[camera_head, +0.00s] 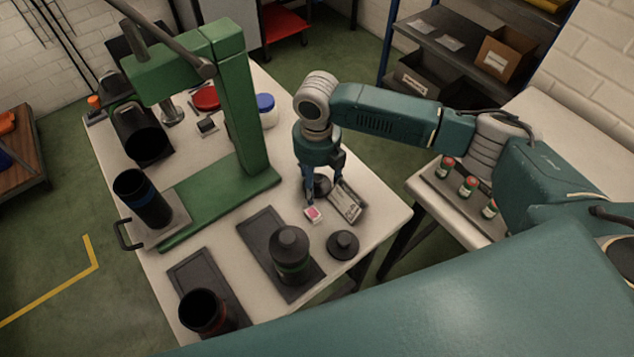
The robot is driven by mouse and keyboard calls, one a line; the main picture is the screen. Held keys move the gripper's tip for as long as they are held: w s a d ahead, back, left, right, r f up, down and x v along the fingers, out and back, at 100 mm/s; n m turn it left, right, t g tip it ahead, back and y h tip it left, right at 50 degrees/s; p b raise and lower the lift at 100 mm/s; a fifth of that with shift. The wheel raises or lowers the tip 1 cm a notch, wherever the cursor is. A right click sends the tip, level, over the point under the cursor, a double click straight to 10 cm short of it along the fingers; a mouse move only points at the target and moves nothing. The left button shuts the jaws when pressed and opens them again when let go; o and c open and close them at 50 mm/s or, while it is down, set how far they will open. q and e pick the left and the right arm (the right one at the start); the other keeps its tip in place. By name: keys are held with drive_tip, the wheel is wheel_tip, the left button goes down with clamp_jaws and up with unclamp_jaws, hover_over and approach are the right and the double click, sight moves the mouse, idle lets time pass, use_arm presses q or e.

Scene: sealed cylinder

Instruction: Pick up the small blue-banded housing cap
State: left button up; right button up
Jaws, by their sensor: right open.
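My right gripper (321,190) points down over the table's right side, open. A small dark round cap (322,184) sits between or just behind its fingers, partly hidden; I cannot make out a blue band on it. Another dark cap with a raised knob (343,245) lies nearer the front edge, apart from the gripper. A black cylinder housing with a blue band (143,198) stands open-topped on the green press (240,110) base at the left. My left gripper is not in view.
A grey tray with a label (347,201) and a small pink-and-white item (314,214) lie close by the gripper. A green-banded black housing (290,252) and a red-banded one (203,311) stand on dark plates.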

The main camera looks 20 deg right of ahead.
drive_tip(key=shift+c, duration=0.3)
drive_tip(key=c, duration=0.9)
drive_tip(key=shift+r, duration=0.1)
